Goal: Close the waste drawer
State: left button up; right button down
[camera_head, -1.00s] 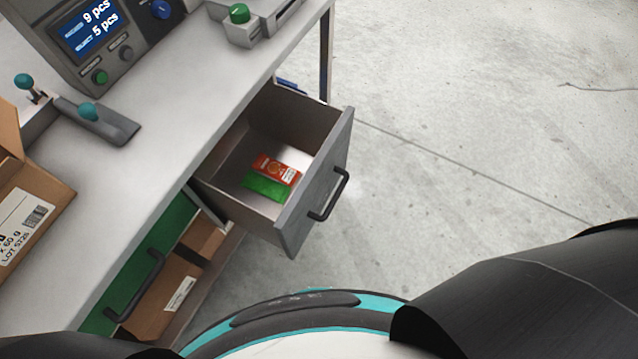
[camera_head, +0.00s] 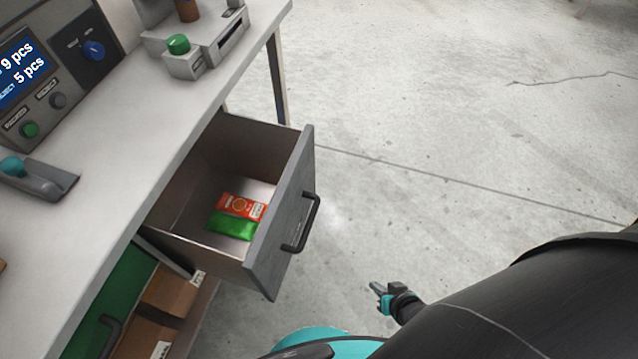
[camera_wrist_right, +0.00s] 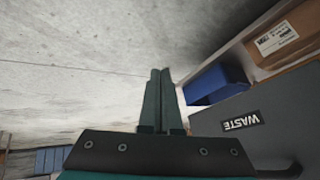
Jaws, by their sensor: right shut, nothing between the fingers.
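The waste drawer (camera_head: 285,220) is a grey drawer under the bench, pulled well out. A red packet (camera_head: 241,205) and a green packet (camera_head: 232,226) lie inside it. Its front carries a dark bar handle (camera_head: 302,224). In the right wrist view the drawer front (camera_wrist_right: 270,115) shows at the right with an upside-down WASTE label (camera_wrist_right: 240,121). My right gripper (camera_head: 374,287) is shut and empty, in front of the drawer to the right of the handle and apart from it. Its shut fingers also show in the wrist view (camera_wrist_right: 159,75). My left gripper is not in view.
The white bench top (camera_head: 130,150) holds a weigher display (camera_head: 22,70) and a device with a green knob (camera_head: 178,44). A green drawer front (camera_head: 100,305) and cardboard boxes (camera_head: 172,296) are below. A blue bin (camera_wrist_right: 213,83) shows in the wrist view. The floor at the right is clear.

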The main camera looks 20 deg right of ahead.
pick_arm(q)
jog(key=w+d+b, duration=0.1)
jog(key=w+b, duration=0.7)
pick_arm(e)
jog(key=w+r+m+t, duration=0.6)
jog(key=w+r, duration=0.1)
jog(key=w, duration=0.5)
jog(key=w+r+m+t+y+b, duration=0.1)
jog(key=w+r+m+t+b, duration=0.2)
jog(key=r+m+t+b, duration=0.5)
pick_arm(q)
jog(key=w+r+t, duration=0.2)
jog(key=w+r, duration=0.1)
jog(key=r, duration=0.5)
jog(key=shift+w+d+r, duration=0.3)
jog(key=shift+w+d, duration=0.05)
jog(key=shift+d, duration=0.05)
pick_arm(e)
jog(key=w+a+r+g, duration=0.1)
jog(key=w+a, duration=0.1)
jog(key=w, duration=0.4)
jog(key=w+a+r+g, duration=0.1)
jog(key=w+a+g, duration=0.1)
jog(key=w, duration=0.4)
jog(key=shift+w+a+n, duration=0.25)
jog(key=shift+a+n, duration=0.15)
jog(key=shift+r, duration=0.15)
